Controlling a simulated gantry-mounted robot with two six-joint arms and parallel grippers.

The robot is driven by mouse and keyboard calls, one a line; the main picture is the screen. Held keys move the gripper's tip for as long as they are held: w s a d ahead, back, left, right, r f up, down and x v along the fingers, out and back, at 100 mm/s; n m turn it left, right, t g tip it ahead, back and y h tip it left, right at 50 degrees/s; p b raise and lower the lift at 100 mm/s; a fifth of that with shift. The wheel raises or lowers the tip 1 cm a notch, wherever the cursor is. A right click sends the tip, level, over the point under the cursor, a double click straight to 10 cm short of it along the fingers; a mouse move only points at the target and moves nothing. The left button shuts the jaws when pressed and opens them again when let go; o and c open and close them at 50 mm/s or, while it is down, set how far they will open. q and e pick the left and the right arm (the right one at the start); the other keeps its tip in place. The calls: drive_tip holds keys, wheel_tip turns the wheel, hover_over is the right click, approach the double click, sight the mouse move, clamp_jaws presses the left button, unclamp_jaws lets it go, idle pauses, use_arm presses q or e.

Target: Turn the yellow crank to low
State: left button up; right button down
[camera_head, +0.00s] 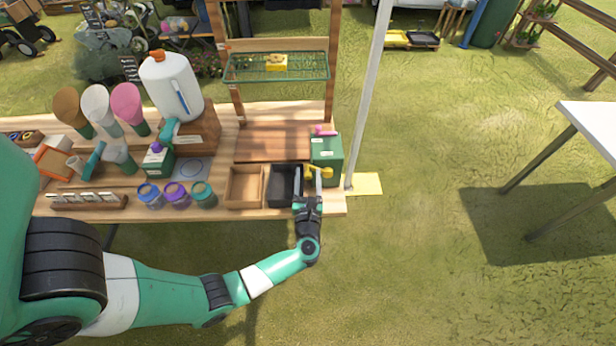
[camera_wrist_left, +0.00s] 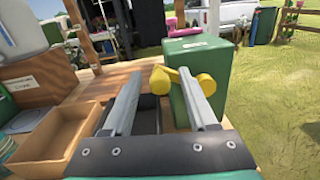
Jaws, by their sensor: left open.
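The yellow crank (camera_head: 318,172) is on the near face of a dark green box (camera_head: 327,148) at the right end of the bench. In the left wrist view, the crank's larger end (camera_wrist_left: 162,81) shows between my fingers, and its other knob (camera_wrist_left: 207,84) shows right of the right finger. That finger crosses in front of the crank's middle. My left gripper (camera_head: 308,178) is open with nothing held, its fingers reaching toward the box. I cannot tell whether a finger touches the crank. Any low marking is too small to see. My right gripper is out of view.
A black tray (camera_head: 281,184) and a wooden tray (camera_head: 245,186) lie just left of the gripper. Paint jars (camera_head: 176,194) stand further left. A pale pole (camera_head: 367,95) rises just right of the green box.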

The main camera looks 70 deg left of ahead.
use_arm(q)
clamp_jaws()
idle(1.4)
